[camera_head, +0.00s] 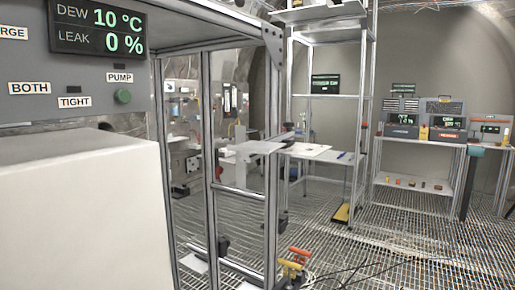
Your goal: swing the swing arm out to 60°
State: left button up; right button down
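I cannot pick out the swing arm for certain. A pale flat plate (257,147) juts out level at the aluminium frame's front post, beside a dark clamp-like piece (288,136); I cannot tell whether this is part of the swing arm. No angle marking is readable. Neither of my grippers shows in the head view.
A grey panel (25,70) with a "DEW 10 °C, LEAK 0 %" display and a green pump button stands above a white block (80,200) at the left. An aluminium frame (208,120) stands mid-view. Orange and yellow handles (294,261) and cables lie low on the grating floor (400,240).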

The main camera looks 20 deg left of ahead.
aim_at(250, 150)
jog(key=i, duration=0.85)
jog(key=u, duration=2.55)
